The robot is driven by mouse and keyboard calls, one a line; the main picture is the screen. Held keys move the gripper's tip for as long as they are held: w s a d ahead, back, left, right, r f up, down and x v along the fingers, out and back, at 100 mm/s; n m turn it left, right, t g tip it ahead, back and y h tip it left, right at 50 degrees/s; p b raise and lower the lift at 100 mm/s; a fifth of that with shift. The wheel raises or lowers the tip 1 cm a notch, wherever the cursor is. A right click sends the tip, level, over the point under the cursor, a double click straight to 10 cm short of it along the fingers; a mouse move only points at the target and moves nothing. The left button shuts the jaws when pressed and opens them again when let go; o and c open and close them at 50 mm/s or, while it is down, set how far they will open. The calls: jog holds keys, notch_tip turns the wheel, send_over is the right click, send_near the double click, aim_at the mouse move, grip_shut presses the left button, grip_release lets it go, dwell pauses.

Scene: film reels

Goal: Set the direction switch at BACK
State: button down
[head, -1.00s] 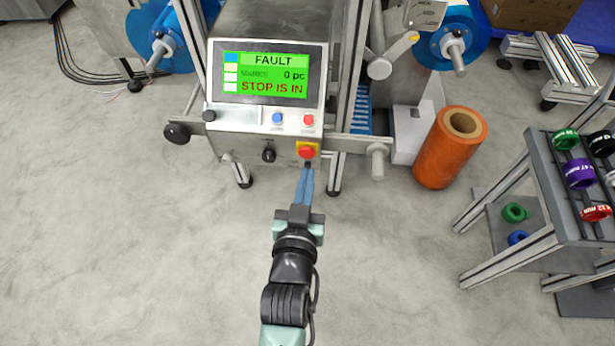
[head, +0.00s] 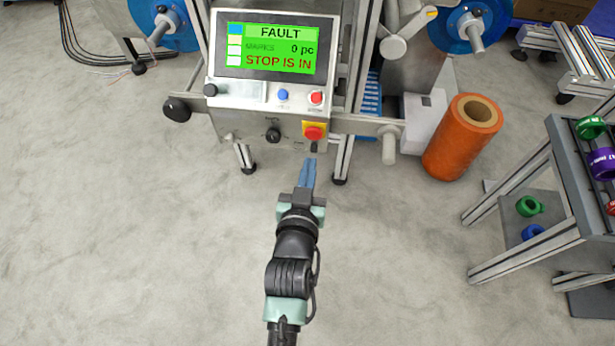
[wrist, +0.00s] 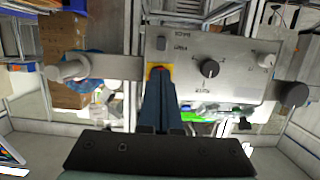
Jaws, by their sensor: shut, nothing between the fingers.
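The machine's control panel (head: 235,125) carries a small dark switch (head: 314,147) just below the red stop button (head: 314,132) on its yellow plate. In the wrist view a small dark switch (wrist: 160,43) sits beside small lettering, one word of which looks like BACK. I cannot tell which way it is set. My gripper (head: 310,162) is shut and empty. Its blue fingertips are a little below and in front of the switch, apart from it. In the wrist view my gripper (wrist: 159,80) overlaps the stop button, which is mostly hidden.
A black rotary knob (head: 272,135) is left of the stop button. The screen (head: 270,48) reads FAULT and STOP IS IN. Blue (head: 283,95) and red (head: 316,97) buttons sit below it. An orange roll (head: 462,137) stands at right. The floor in front is clear.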

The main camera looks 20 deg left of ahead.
aim_at(314, 150)
jog(key=shift+b+x, duration=1.15)
jog(key=shift+x, duration=1.8)
notch_tip(314, 150, down, 2)
jog(key=shift+f+b, duration=0.2)
jog(key=shift+b, duration=0.4)
jog(key=shift+s+d+r, duration=0.1)
jog(key=shift+s, duration=0.05)
